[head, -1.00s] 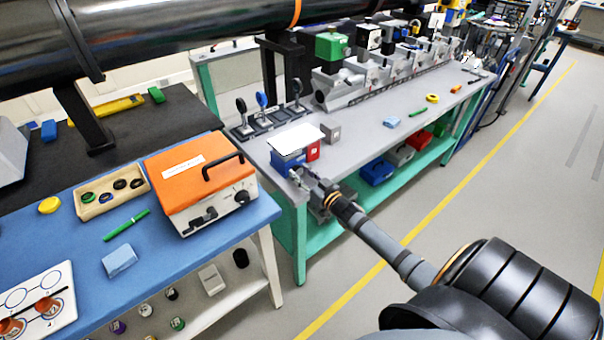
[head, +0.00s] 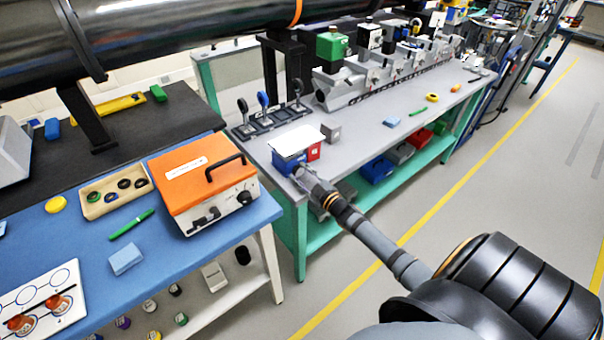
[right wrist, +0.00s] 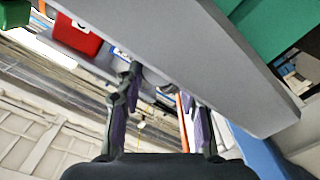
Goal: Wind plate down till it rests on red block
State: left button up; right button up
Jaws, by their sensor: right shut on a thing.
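The white plate (head: 297,138) lies level on top of a blue jack (head: 284,165) at the near end of the grey bench. The red block (head: 314,152) stands beside the jack, partly under the plate's right edge; I cannot tell whether they touch. My right gripper (head: 298,172) is at the jack's near side, shut on what appears to be its knob, mostly hidden by the fingers. In the right wrist view, the fingers (right wrist: 160,115) straddle a small part near the jack, and the red block (right wrist: 76,37) shows at upper left. My left gripper is not in view.
A small grey block (head: 332,133) sits right of the red block. Several mounted optics (head: 263,105) stand behind the jack. An orange-topped box (head: 203,175) is on the blue table (head: 180,245) at left. A narrow gap separates table and bench. Floor at right is clear.

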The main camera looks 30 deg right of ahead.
jog(key=shift+n, duration=0.4)
jog(key=o, duration=1.2)
jog(key=shift+c, duration=0.2)
